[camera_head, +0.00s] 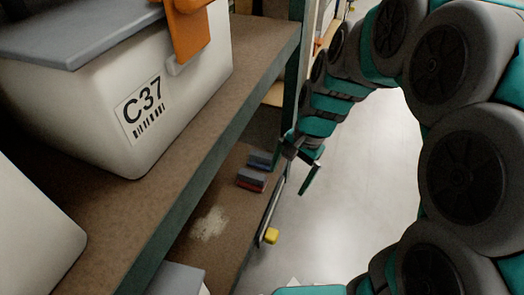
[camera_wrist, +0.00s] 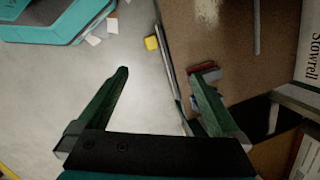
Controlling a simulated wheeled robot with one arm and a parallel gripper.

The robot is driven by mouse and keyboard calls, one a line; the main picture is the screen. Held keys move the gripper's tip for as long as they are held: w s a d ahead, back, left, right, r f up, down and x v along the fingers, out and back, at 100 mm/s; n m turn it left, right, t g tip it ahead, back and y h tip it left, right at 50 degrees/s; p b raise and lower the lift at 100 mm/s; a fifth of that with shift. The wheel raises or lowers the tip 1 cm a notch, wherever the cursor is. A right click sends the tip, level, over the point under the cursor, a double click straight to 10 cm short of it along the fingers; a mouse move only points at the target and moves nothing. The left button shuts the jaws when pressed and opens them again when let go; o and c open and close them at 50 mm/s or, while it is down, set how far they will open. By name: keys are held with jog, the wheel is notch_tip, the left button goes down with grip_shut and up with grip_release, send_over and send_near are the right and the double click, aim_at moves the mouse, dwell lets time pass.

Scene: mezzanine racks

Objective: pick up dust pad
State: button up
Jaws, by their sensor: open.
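Two small block-like pads lie on the lower shelf; I cannot tell for sure which is the dust pad. The nearer is a grey pad with a red lower layer (camera_head: 252,180); the other, a blue-grey pad (camera_head: 262,159), lies just behind it. In the wrist view the red-layered pad (camera_wrist: 204,68) shows partly behind the right finger, which hides some of it. My gripper (camera_head: 302,166) is open and empty, just right of the pads near the shelf's front edge. It also shows in the wrist view (camera_wrist: 159,75), its gap over the floor and shelf edge.
A pale dusty patch (camera_head: 208,223) marks the lower shelf (camera_head: 228,250). A metal rail (camera_head: 270,212) runs along its edge, with a yellow block (camera_head: 271,236) beside it. The upper shelf (camera_head: 190,150) carries a white bin labelled C37 (camera_head: 185,75). The aisle floor (camera_head: 345,190) is open.

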jog(key=w+a+f+m+t+y+p, duration=0.1)
jog(key=w+f+m, duration=0.15)
jog(key=w, duration=0.35)
jog(key=w+a+f+m+p, duration=0.1)
jog(key=w+a+f+m, duration=0.1)
jog(key=w+m, duration=0.3)
jog(key=m+t+p, duration=0.1)
jog(key=m+p, duration=0.1)
jog(key=m, duration=0.4)
send_over(265, 155)
jog(key=d, duration=0.2)
jog(key=f, duration=0.6)
jog(key=s+f, duration=0.1)
jog(key=f, duration=0.2)
jog(key=shift+d, duration=0.2)
jog(key=shift+w+a+f+b, duration=0.15)
jog(key=shift+w+f+b, duration=0.2)
jog(key=shift+f, duration=0.25)
jog(key=shift+a+b+x, duration=0.15)
jog(key=shift+b+x, duration=0.2)
jog(key=shift+x, duration=1.35)
jog(key=shift+a+b+x, duration=0.15)
jog(key=shift+b+x, duration=0.15)
jog(key=shift+x, duration=1.45)
jog(key=shift+s+r, duration=0.1)
jog(key=shift+c, duration=0.4)
jog(key=c, duration=1.2)
jog(key=shift+c, duration=0.2)
notch_tip(265, 155, up, 10)
jog(key=shift+p, duration=0.8)
